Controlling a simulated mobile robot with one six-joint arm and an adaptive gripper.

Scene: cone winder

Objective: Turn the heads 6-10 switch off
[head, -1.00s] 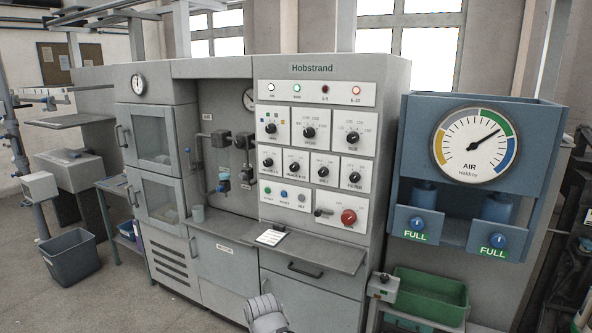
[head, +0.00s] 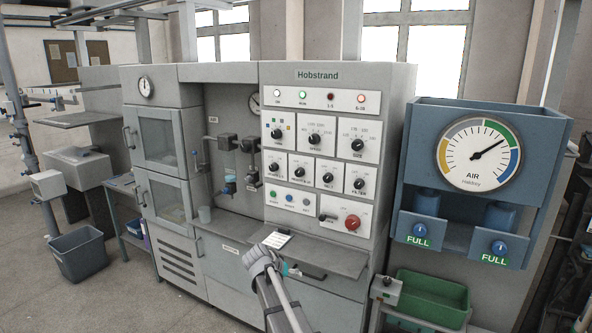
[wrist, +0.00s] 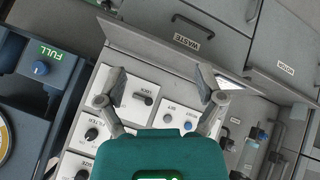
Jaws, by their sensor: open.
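In the head view a row of four-sided white plates with black knobs sits mid-panel. The second knob from the left, whose blurred label seems to read heads 6-10, is the heads 6-10 switch (head: 297,173); its exact pointing is too small to tell. The lamp marked 6-10 (head: 361,98) glows red, while the 1-5 lamp (head: 331,97) is dark. My gripper (wrist: 161,85) is open and empty in the wrist view, its fingers spread over the lower panel. In the head view it is low in front of the shelf, below the knobs. The switch is not identifiable in the wrist view.
A shelf (head: 335,262) juts out below the panel, with a white card (head: 277,240) on it. A red knob (head: 352,222) sits low on the panel. The blue air-gauge unit (head: 550,150) stands to the right, above a green bin (head: 430,295).

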